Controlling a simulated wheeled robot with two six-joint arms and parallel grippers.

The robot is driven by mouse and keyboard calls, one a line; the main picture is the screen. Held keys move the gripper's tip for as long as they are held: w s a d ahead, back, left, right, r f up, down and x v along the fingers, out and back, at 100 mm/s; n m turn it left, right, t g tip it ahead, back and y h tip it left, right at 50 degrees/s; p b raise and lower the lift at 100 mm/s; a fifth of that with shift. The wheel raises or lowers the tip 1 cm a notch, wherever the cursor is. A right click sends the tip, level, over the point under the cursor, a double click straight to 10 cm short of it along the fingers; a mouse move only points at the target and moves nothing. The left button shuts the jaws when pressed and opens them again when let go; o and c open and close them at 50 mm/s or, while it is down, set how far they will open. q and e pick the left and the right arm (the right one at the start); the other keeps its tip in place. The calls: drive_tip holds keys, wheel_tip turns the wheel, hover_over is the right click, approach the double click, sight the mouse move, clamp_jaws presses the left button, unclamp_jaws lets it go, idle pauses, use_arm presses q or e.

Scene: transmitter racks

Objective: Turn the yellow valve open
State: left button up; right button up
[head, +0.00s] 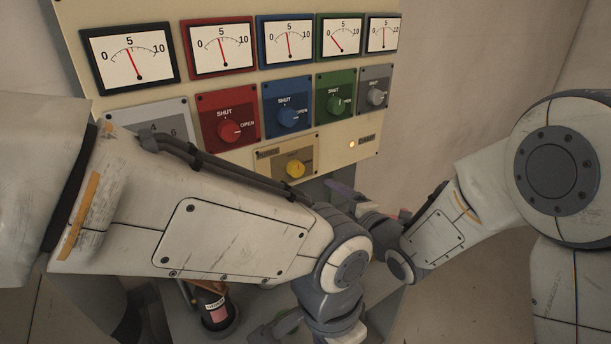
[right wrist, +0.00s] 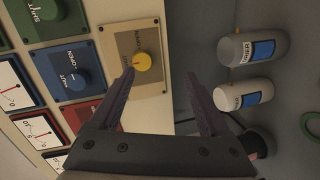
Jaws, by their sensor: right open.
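The yellow valve (head: 295,168) is a round knob on a small cream plate (head: 268,154) low on the panel. The knob also shows in the right wrist view (right wrist: 143,61). My right gripper (head: 362,200) is open and empty, below and to the right of the knob in the head view. In the right wrist view its fingers (right wrist: 160,75) stand apart, with the knob showing between the tips, nearer the left finger. I see no clear contact. The knob's pointer is too small to read. My left gripper (head: 310,325) is low in the head view, partly cut off.
Red (head: 230,130), blue (head: 288,116), green (head: 338,103) and grey (head: 376,96) knobs sit above, under a row of gauges. A dark bottle (head: 216,308) stands below my left forearm. Two grey bottles with blue labels (right wrist: 255,46) (right wrist: 243,94) show in the wrist view.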

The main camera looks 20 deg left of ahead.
sight(298, 171)
drive_tip(key=w+a+n+y+p, duration=0.1)
drive_tip(key=w+a, duration=0.1)
drive_tip(key=w+a+r+n+y+p, duration=0.1)
drive_tip(key=w+a, duration=0.1)
drive_tip(key=a, duration=0.1)
drive_tip(key=w+a+n+p, duration=0.1)
drive_tip(key=a+p, duration=0.1)
drive_tip(key=a, duration=0.1)
drive_tip(key=shift+w+a+r+y, duration=0.15)
drive_tip(key=shift+w+y, duration=0.25)
drive_tip(key=shift+w+a, duration=0.45)
drive_tip(key=shift+a, duration=0.15)
drive_tip(key=shift+c, duration=0.3)
